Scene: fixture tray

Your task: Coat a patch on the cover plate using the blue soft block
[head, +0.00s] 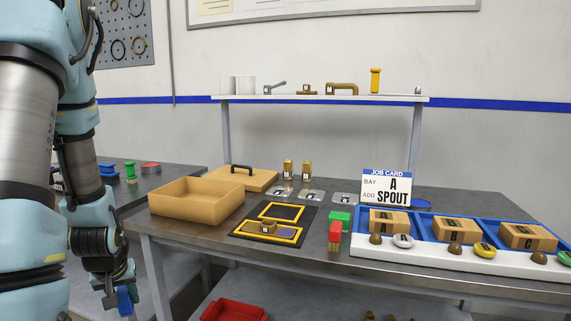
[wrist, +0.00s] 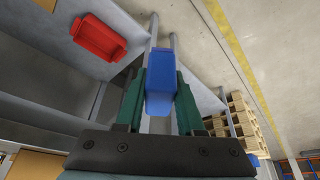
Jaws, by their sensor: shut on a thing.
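My gripper (head: 122,298) hangs low at the left, in front of the workbench and off its left edge. It is shut on the blue soft block (wrist: 160,82), which sits between the two green fingers in the wrist view. The block also shows below my wrist in the head view (head: 125,303). On the bench, a black mat (head: 240,235) carries two yellow-outlined areas. In the front area lie a tan part (head: 264,226) and a small grey-blue piece (head: 286,232). I cannot tell for sure which thing is the cover plate.
A tan open box (head: 196,205) stands left of the mat, with a handled lid (head: 241,180) behind. Blue bays (head: 372,216) hold cartons. A job card (head: 386,187) reads "BAY A, ADD SPOUT". A red bin (head: 233,310) sits below.

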